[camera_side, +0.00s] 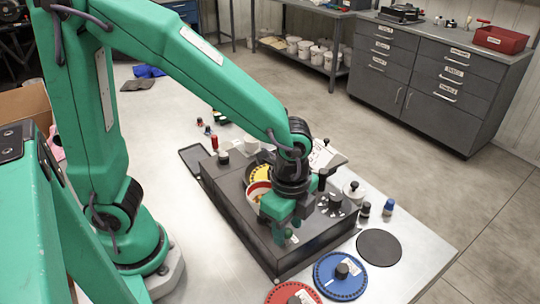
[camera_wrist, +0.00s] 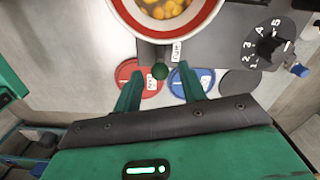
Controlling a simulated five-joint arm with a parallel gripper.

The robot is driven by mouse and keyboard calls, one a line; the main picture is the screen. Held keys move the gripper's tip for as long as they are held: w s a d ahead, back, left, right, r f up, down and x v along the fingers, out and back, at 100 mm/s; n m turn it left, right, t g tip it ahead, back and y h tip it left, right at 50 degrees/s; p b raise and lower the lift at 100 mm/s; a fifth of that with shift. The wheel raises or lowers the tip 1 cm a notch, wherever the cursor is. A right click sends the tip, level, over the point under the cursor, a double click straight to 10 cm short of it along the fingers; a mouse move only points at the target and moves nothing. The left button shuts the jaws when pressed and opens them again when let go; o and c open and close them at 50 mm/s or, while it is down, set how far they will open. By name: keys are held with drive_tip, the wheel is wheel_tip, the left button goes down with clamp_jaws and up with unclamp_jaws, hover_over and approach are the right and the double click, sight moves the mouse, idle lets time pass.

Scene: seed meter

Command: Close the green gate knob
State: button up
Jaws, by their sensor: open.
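The small green gate knob (camera_wrist: 160,72) shows in the wrist view just below the red-rimmed seed hopper (camera_wrist: 143,28), beside a small white label. My gripper (camera_wrist: 158,82) is open, with one finger to the left of the knob and one to the right. I see gaps on both sides, so the fingers do not appear to hold it. In the side view my gripper (camera_side: 282,236) is low at the front of the dark meter box (camera_side: 318,246). The knob there is mostly hidden by my fingers.
A red disc (camera_side: 277,294), a blue disc (camera_side: 338,287) and a dark round pad (camera_side: 379,247) lie in front of the box. A numbered black dial (camera_wrist: 268,42) is to the right of the knob. Small bottles (camera_side: 388,208) stand at the right.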

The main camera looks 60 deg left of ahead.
drive_tip(key=shift+c, duration=0.2)
clamp_jaws()
drive_tip(key=shift+a, duration=1.35)
drive_tip(key=shift+o, duration=0.2)
unclamp_jaws()
wheel_tip(320, 180, up, 8)
